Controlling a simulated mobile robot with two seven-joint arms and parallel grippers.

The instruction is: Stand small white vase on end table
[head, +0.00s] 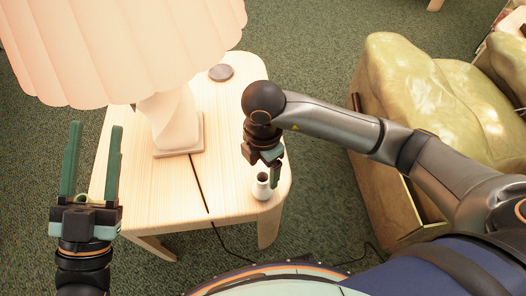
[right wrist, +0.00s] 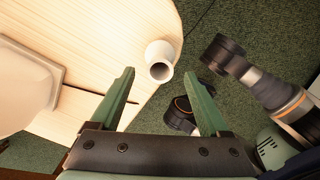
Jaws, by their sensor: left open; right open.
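The small white vase (head: 262,186) stands upright on the light wooden end table (head: 225,190), near its front right corner. In the right wrist view the vase (right wrist: 160,58) shows its dark mouth just beyond and between the fingertips, near the table edge. My right gripper (head: 271,178) is open right behind and above the vase in the head view, with nothing between its fingers; I cannot tell whether a finger touches the vase. My left gripper (head: 92,130) is open and empty, left of the table.
A lamp with a pleated pink shade (head: 125,45) and pale twisted base (head: 177,125) stands on the table. A dark round coaster (head: 221,72) lies behind it. A dark cable (head: 222,240) hangs at the front. A green-yellow leather armchair (head: 410,85) stands to the right.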

